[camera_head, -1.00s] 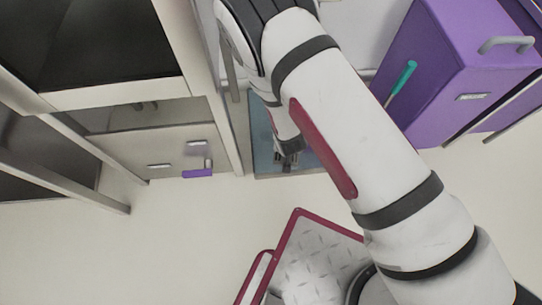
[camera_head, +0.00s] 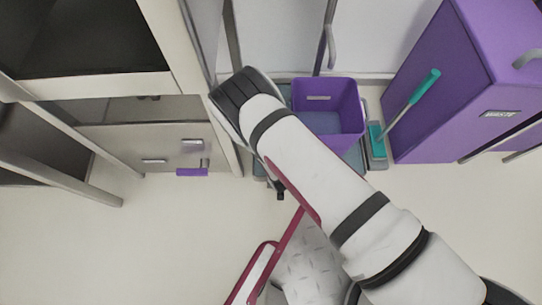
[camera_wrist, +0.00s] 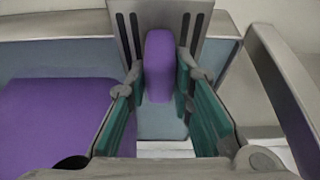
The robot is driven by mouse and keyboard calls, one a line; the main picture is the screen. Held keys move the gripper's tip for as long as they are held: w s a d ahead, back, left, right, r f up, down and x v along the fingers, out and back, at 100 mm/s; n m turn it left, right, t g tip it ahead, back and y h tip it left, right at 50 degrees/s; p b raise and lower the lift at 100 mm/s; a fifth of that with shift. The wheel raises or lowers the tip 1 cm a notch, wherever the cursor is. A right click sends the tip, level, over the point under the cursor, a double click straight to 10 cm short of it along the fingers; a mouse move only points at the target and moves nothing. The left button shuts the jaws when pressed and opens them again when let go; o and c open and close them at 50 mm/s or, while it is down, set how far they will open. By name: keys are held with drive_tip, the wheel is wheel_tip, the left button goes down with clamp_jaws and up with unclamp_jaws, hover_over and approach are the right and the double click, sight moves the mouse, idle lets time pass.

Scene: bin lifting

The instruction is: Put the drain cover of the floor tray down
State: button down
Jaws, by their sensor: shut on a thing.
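In the wrist view my gripper (camera_wrist: 160,80) has its two teal-padded fingers on either side of an upright purple grip. The grip belongs to the drain cover (camera_wrist: 190,22), a grey plate with dark slots, and the gripper is shut on it. The pale blue floor tray (camera_wrist: 60,56) lies below and behind. Whether the cover touches the tray cannot be told. In the head view the floor tray (camera_head: 259,166) shows only in part beside my arm, at the foot of the cabinets.
A purple bin (camera_head: 325,108) stands at the tray, close to my arm; its purple side (camera_wrist: 62,122) fills the left of the wrist view. A teal-handled brush (camera_head: 410,100) leans by the purple waste cabinet (camera_head: 440,90). Open floor (camera_head: 130,245) lies to the left.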

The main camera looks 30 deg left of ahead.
drive_tip(key=w+a+b, duration=0.1)
drive_tip(key=a, duration=0.1)
drive_tip(key=w+a+b, duration=0.1)
drive_tip(key=w+a, duration=0.3)
drive_tip(key=shift+a+f+b, duration=0.3)
drive_tip(key=shift+f+b, duration=1.2)
drive_tip(key=shift+f, duration=0.7)
drive_tip(key=shift+r, duration=0.1)
drive_tip(key=c, duration=1.4)
unclamp_jaws()
drive_tip(key=p+v, duration=0.5)
drive_tip(key=v, duration=0.7)
